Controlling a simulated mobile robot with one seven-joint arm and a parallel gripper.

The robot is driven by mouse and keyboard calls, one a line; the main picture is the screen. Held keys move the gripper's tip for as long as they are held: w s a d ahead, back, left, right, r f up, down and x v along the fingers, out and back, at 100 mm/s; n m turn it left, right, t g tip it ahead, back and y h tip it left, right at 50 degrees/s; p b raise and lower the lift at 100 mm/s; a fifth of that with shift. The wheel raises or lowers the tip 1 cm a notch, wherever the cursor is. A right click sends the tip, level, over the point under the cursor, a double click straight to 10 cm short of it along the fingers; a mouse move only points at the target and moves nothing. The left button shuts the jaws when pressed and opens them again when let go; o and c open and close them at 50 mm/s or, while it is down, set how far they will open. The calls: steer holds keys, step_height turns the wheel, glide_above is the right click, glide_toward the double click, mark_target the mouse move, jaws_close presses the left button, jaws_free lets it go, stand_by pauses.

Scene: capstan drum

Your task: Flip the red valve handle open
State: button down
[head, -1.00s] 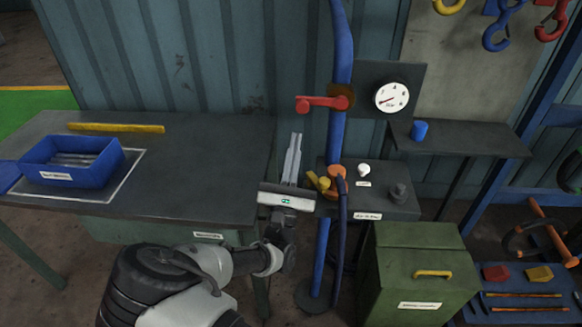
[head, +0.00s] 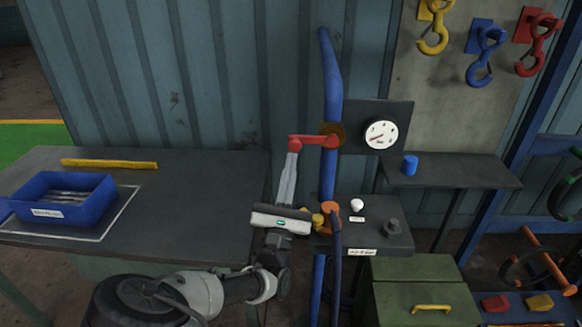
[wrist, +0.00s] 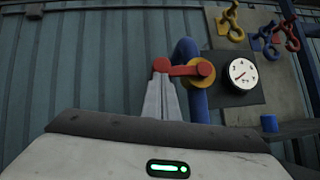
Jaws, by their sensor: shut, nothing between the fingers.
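The red valve handle (head: 314,141) sits on the upright blue pipe (head: 333,90) in the head view and points left from its pivot, nearly level. In the wrist view the handle (wrist: 182,70) runs left from a yellow hub (wrist: 202,72). My gripper (head: 292,156) is shut and empty. Its fingertips are just below the handle's free left end in the head view, and they also reach that end in the wrist view (wrist: 160,78). I cannot tell whether they touch it.
A gauge (head: 380,134) is right of the pipe. A small shelf (head: 450,172) holds a blue cup (head: 410,165). An orange fitting (head: 329,215) and hose are beside my wrist. A dark table (head: 200,200) with a blue bin (head: 62,197) stands left.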

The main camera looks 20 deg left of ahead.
steer(key=shift+r+m+h, duration=0.3)
steer(key=shift+m+h, duration=0.1)
steer(key=shift+m, duration=0.1)
steer(key=d+r+m+g+h+p, duration=0.2)
steer(key=r+m+g+h, duration=0.2)
steer(key=m, duration=0.7)
steer(key=w+d+r+m+g+h+p, duration=0.1)
steer(key=d+r+m+g+h+p, duration=0.1)
steer(key=r+m+g, duration=0.4)
steer(key=shift+w+d+r+m+h, duration=0.15)
steer(key=shift+d+r+m+h, duration=0.6)
steer(key=shift+r+m+h, duration=1.15)
steer(key=shift+f+m+g+y, duration=0.3)
steer(key=shift+m+y, duration=0.2)
steer(key=shift+y, duration=0.2)
steer(key=w+a+b+v, duration=0.1)
steer(key=a+v, duration=0.1)
steer(key=v, duration=1.1)
steer(key=shift+a, duration=0.2)
